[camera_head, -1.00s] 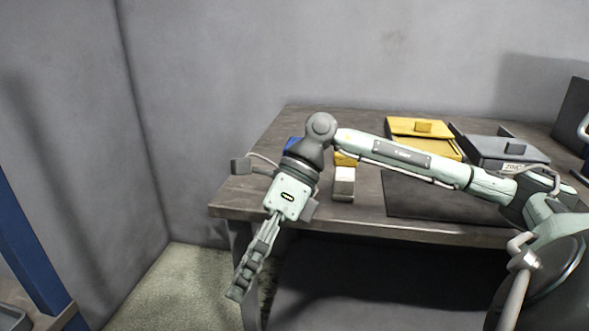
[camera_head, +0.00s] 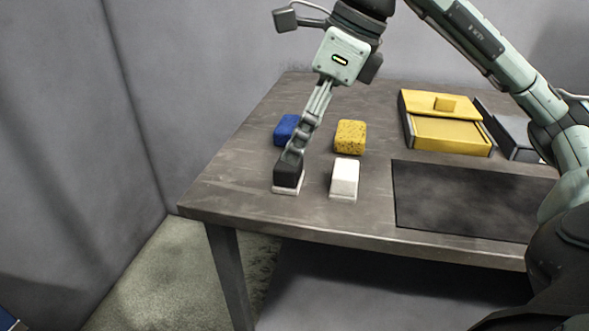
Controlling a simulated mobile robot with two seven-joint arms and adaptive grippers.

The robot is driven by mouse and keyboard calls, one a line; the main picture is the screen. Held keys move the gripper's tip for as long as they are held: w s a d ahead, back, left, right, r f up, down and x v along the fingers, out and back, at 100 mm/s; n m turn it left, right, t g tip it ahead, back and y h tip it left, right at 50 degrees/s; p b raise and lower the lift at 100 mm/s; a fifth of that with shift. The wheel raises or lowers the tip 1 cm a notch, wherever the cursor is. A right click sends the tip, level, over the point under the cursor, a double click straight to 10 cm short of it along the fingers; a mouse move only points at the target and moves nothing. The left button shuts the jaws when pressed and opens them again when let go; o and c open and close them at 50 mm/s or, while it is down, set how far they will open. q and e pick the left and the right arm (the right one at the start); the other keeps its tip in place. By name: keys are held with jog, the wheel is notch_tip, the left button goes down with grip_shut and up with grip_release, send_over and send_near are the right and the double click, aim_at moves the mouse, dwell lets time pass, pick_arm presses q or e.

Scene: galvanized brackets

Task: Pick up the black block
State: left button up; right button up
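The black block (camera_head: 288,176) stands on a thin white base near the front left of the table. My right gripper (camera_head: 291,156) comes down from above, with its fingertips at the top of the black block. The fingers are seen nearly edge-on and overlap, so I cannot tell whether they are open or shut on the block. The block appears to rest on the table. My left gripper is out of view.
A white block (camera_head: 345,178) stands just right of the black one. Behind them are a blue block (camera_head: 286,129), partly hidden by my gripper, and a yellow speckled sponge (camera_head: 351,137). A dark mat (camera_head: 465,205), yellow box (camera_head: 452,134) and grey box (camera_head: 518,144) lie to the right.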

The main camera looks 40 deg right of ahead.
jog(key=x, duration=0.6)
jog(key=shift+d+f, duration=0.15)
jog(key=shift+f, duration=0.05)
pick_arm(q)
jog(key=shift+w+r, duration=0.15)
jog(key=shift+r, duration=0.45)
pick_arm(e)
jog(key=shift+c, duration=0.6)
jog(key=c, duration=1.2)
jog(key=shift+o, duration=0.2)
jog(key=shift+r, duration=0.1)
jog(key=shift+r, duration=0.6)
notch_tip(320, 180, up, 3)
jog(key=shift+r, duration=0.1)
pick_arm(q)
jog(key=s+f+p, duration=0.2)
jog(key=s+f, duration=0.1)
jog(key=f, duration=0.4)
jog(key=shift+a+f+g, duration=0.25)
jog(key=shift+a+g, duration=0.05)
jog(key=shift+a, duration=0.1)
pick_arm(e)
jog(key=s+a+r, duration=0.2)
jog(key=a+r, duration=0.4)
jog(key=a, duration=0.5)
jog(key=shift+s+a+r, duration=0.2)
jog(key=shift+r, duration=0.05)
